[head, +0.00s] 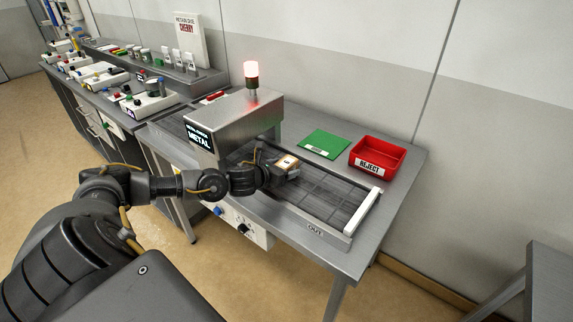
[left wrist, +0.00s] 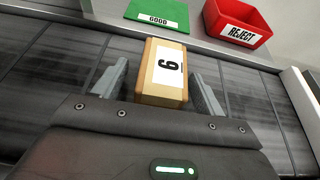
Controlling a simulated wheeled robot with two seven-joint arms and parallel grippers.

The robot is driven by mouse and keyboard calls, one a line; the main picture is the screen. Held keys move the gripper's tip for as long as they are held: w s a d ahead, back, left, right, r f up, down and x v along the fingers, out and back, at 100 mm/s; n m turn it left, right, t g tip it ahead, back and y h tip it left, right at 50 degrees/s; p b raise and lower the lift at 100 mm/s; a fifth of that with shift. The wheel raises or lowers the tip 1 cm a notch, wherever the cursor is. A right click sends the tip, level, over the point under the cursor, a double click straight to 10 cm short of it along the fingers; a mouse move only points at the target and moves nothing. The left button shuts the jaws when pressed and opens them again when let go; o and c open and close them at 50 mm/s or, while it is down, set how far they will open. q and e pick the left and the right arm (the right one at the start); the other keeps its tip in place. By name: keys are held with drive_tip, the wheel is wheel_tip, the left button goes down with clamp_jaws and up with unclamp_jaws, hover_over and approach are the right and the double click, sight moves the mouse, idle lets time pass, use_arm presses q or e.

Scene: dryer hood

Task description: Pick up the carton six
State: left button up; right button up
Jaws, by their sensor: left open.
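The carton six (left wrist: 163,88) is a small brown box with a white label that reads 6. It lies on the dark conveyor belt (left wrist: 60,62), just past the detector hood. My left gripper (left wrist: 163,82) is open, with one finger on each side of the carton; small gaps show between the fingers and the box. In the head view the carton (head: 287,162) shows at the tip of my left gripper (head: 284,170), partly hidden by it. My right gripper is not in view.
The metal detector hood (head: 235,125) with a lit red lamp (head: 251,70) stands left of the carton; its screen reads METAL. A green GOOD mat (head: 324,143) and a red REJECT bin (head: 377,155) are behind the belt. A white bar (head: 363,212) stands at the belt's out end.

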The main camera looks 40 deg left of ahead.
use_arm(q)
drive_tip(key=shift+w+f, duration=0.2)
drive_tip(key=shift+w, duration=0.25)
drive_tip(key=c, duration=1.2)
drive_tip(key=shift+r, duration=0.1)
